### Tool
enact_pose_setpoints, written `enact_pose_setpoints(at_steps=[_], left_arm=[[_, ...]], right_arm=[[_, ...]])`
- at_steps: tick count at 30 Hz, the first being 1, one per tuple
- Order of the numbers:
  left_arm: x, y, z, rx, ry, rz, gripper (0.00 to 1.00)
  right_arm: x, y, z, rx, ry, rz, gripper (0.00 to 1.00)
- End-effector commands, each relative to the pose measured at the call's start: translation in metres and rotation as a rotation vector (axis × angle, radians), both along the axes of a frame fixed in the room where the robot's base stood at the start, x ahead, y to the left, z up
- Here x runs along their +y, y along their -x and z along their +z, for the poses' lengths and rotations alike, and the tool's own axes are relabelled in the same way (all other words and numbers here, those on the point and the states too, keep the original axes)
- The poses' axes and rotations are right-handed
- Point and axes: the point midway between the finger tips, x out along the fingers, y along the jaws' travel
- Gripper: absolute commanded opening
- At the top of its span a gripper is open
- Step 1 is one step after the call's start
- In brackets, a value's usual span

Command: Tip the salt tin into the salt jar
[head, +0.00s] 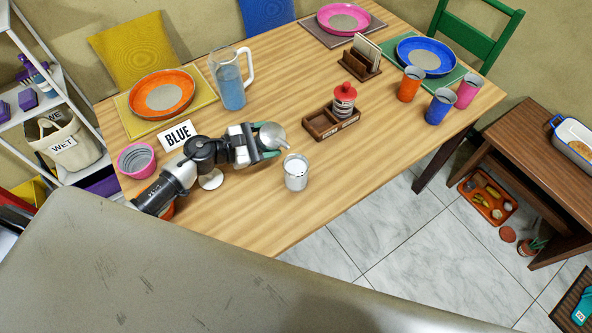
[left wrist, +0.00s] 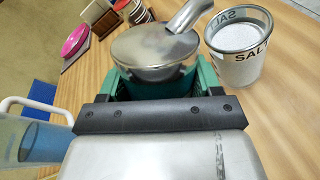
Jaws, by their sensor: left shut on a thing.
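The salt tin, with a domed silver top and a spout (head: 272,136), is in my left gripper (head: 262,141). In the left wrist view the green fingers are closed around the tin (left wrist: 150,50), and its spout points up and right, beside the jar's rim. The salt jar (head: 296,174) stands upright on the table, just right of and nearer than the tin. In the left wrist view the glass jar (left wrist: 238,50) reads "SALT" and holds white salt. No falling salt can be made out. My right gripper is out of view.
A water jug (head: 230,80) stands behind my left arm, near a "BLUE" card (head: 178,135) and a pink bowl (head: 137,160). A wooden caddy (head: 322,124) with a red-topped jar stands behind the salt jar. The table right of the salt jar is clear.

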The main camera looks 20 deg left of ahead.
Motion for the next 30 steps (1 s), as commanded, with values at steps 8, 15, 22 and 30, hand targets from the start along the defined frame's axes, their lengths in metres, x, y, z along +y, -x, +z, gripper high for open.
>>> enact_pose_setpoints(at_steps=[8, 15, 22, 30], left_arm=[[0.009, -0.004, -0.020, 0.050, 0.125, -0.001, 0.30], [0.018, -0.008, -0.020, 0.114, 0.275, -0.001, 0.30], [0.025, -0.011, -0.008, 0.176, 0.421, -0.001, 0.30], [0.027, -0.011, -0.004, 0.191, 0.456, -0.001, 0.30]], right_arm=[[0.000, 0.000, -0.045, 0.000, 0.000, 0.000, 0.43], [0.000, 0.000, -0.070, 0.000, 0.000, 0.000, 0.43], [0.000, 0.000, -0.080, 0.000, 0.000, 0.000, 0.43], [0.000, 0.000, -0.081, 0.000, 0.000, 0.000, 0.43]])
